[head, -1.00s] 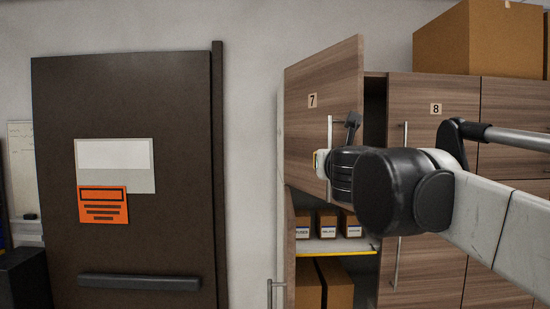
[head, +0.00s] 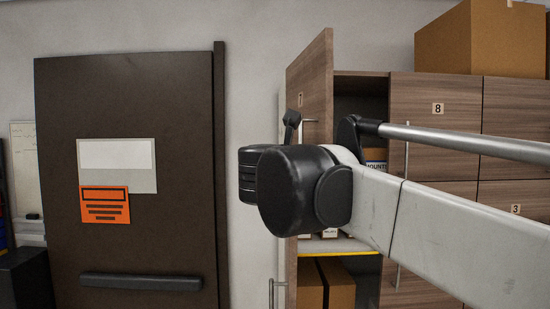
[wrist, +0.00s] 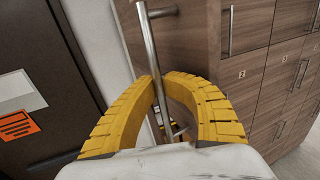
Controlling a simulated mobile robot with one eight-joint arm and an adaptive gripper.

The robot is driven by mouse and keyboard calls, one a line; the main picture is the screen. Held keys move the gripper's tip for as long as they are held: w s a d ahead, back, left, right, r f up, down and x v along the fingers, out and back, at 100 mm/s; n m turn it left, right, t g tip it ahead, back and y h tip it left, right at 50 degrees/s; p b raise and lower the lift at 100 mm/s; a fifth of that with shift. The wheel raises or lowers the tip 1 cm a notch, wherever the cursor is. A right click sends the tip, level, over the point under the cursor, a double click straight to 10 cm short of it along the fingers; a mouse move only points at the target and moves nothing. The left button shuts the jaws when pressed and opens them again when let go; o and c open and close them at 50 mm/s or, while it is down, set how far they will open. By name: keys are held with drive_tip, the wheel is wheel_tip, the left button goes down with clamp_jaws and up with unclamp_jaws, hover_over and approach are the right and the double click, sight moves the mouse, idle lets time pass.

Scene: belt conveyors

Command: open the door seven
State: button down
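Door seven (head: 312,95) is a brown wood-grain cabinet door, swung well open and seen at a steep angle in the head view. Its number label is partly visible. In the wrist view, its metal bar handle (wrist: 151,45) runs between the yellow fingers of my gripper (wrist: 160,80). The fingers close in on the bar from both sides, and nothing else is between them.
Behind the door, the open compartment holds boxes (head: 375,155). Closed door 8 (head: 435,115) is to the right, with a cardboard box (head: 480,45) on top of the cabinet. A dark door (head: 150,235) stands at left; a strip of bare wall (head: 250,90) separates it from the cabinet.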

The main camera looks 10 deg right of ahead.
drive_tip(key=c, duration=1.5)
unclamp_jaws()
drive_tip(key=shift+s, duration=0.15)
drive_tip(key=v, duration=1.2)
